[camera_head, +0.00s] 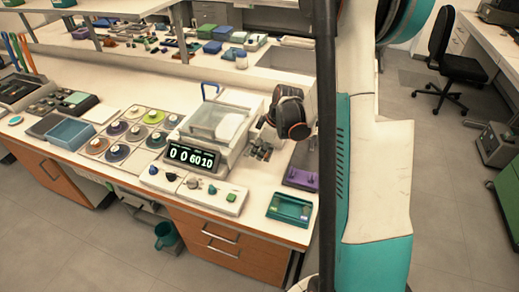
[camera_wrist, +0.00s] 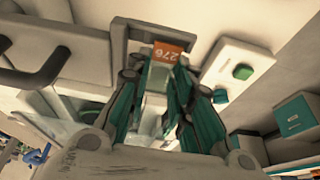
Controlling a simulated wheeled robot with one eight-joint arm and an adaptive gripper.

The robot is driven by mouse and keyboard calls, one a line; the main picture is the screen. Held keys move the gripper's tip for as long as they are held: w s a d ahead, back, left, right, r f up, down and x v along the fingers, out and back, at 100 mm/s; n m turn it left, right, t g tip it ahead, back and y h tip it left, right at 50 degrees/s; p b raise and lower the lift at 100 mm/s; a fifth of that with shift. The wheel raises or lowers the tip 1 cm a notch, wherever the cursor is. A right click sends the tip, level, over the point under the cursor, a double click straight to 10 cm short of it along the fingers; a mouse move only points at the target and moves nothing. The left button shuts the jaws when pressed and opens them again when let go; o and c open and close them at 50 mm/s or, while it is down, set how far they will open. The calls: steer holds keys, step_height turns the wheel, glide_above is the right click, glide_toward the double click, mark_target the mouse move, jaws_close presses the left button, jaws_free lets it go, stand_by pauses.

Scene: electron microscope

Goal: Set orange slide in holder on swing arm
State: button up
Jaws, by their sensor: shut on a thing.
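The orange slide (camera_wrist: 170,53) is in the wrist view, with a number on it that appears upside down. My gripper (camera_wrist: 168,68) is shut on this slide, with its teal fingers on either side. A grey bracket-like frame (camera_wrist: 119,42) surrounds the slide's far end in the picture; I cannot tell whether they touch or whether this is the swing arm's holder. In the head view my gripper (camera_head: 262,152) is just right of the glass-lidded machine (camera_head: 192,150), low over the bench.
The machine's display reads 0 0 60 10. A white control box (camera_head: 195,192) with knobs stands in front. A teal tray (camera_head: 290,209) and a purple block (camera_head: 302,179) lie to the right. Several round-topped containers (camera_head: 126,134) are left. The bench's front edge is close.

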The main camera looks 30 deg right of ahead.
steer(key=shift+f, duration=0.25)
steer(key=o, duration=0.8)
steer(key=shift+r, duration=0.1)
steer(key=v, duration=1.1)
steer(key=shift+s+d+r, duration=0.1)
steer(key=shift+s+r, duration=0.05)
steer(key=shift+r, duration=0.25)
